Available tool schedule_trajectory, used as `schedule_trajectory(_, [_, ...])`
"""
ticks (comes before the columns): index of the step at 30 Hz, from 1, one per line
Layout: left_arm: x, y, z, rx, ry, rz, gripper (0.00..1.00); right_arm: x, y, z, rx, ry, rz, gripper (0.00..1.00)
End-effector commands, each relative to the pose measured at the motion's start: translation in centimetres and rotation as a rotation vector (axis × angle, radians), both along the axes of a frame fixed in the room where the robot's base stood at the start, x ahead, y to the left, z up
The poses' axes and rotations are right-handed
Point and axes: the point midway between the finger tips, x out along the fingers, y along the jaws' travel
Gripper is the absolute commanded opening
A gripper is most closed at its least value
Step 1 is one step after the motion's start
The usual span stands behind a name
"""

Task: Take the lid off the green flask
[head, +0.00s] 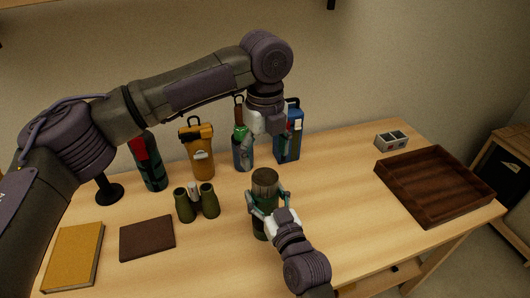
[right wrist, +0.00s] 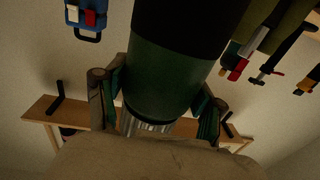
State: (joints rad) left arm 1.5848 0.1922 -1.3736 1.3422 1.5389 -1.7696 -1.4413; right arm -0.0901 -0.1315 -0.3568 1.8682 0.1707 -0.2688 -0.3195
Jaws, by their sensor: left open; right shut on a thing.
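The green flask (head: 259,228) stands upright near the front middle of the table in the head view, with a dark lid (head: 265,181) on top. My right gripper (head: 268,207) is shut around its body, below the lid. My left gripper (head: 264,125) is open and empty, pointing down, higher than and behind the flask in the picture. It partly covers the bottles at the back.
A bottle with a green top (head: 242,156), a blue bottle (head: 291,140), an orange bottle (head: 201,158) and a dark red-marked bottle (head: 151,165) stand behind. Binoculars (head: 197,204) and two books lie left. A wooden tray (head: 433,211) is right; the table between is clear.

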Motion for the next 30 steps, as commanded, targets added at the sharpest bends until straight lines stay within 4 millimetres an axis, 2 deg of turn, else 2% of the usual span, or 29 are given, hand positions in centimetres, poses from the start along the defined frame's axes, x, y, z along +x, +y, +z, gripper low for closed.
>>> schedule_trajectory(3, [0.0, 0.0, 0.0, 0.0, 0.0, -0.243, 0.82, 0.0, 0.0, -0.1, -0.001, 0.002, 0.0, 0.0])
schedule_trajectory(6, [0.0, 0.0, 0.0, 0.0, 0.0, -0.41, 0.82, 0.0, 0.0, -0.1, -0.001, 0.002, 0.0, 0.0])
schedule_trajectory(12, [0.0, 0.0, 0.0, -0.001, 0.001, -0.599, 0.82, 0.0, 0.0, -0.1, -0.001, 0.002, 0.0, 0.0])
schedule_trajectory(17, [0.0, 0.0, -1.0, 0.0, 0.003, -0.634, 0.82, 0.0, 0.0, -0.1, -0.001, 0.002, 0.0, 0.0])
schedule_trajectory(30, [0.0, 0.0, -7.2, 0.0, 0.002, -0.631, 0.82, 0.0, 0.0, -0.1, -0.001, 0.002, 0.0, 0.0])
